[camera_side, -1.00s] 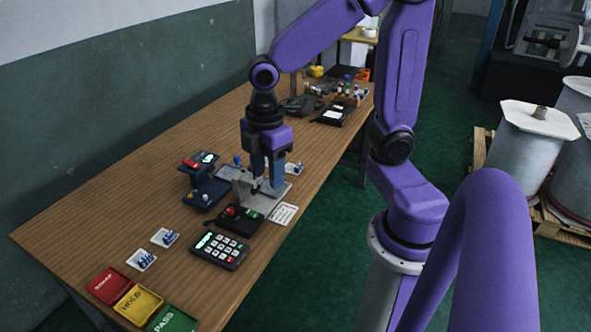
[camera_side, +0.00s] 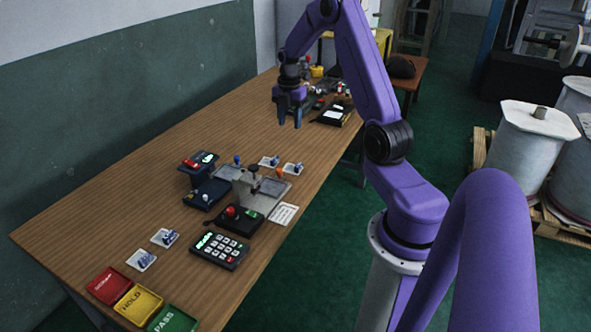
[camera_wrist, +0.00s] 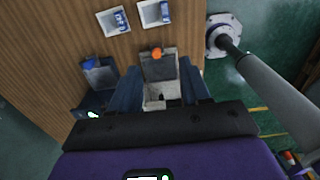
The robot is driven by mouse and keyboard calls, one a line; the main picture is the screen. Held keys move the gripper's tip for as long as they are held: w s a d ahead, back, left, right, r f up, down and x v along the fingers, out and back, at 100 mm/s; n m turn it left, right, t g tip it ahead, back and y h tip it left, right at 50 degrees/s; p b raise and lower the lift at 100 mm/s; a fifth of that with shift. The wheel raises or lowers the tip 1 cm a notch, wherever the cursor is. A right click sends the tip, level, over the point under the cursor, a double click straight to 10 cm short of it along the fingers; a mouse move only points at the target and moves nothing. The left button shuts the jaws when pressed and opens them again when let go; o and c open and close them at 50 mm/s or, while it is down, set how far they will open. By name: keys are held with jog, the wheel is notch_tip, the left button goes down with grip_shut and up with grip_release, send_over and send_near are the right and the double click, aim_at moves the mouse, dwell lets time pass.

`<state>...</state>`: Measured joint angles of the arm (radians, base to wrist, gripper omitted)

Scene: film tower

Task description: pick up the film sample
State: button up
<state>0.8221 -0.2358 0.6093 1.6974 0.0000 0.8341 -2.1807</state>
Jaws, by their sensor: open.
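Several small white squares with blue pieces lie on the table. Two lie beyond the grey metal device, one white square (camera_side: 269,161) left of the other (camera_side: 293,168). Another two lie nearer the front, such as this white square (camera_side: 164,237). In the wrist view, two white squares (camera_wrist: 113,21) are near the top edge. I cannot tell which piece is the film sample. My gripper (camera_side: 290,120) is open and empty, raised over the far part of the table. In the wrist view my gripper (camera_wrist: 158,68) has its fingers apart, with the grey device (camera_wrist: 158,92) showing between them.
The grey device (camera_side: 262,201) has an orange knob (camera_side: 279,172). A dark blue unit (camera_side: 205,195) stands left of it and a keypad (camera_side: 219,250) in front. Red (camera_side: 108,285), yellow (camera_side: 139,304) and green trays (camera_side: 173,320) line the near end. The middle-left tabletop is clear.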

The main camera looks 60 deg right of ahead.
jog(key=s+d+f, duration=0.1)
jog(key=d, duration=0.2)
send_over(298, 165)
notch_tip(298, 165, down, 12)
jog(key=shift+w, duration=0.1)
jog(key=shift+f, duration=2.7)
grip_shut()
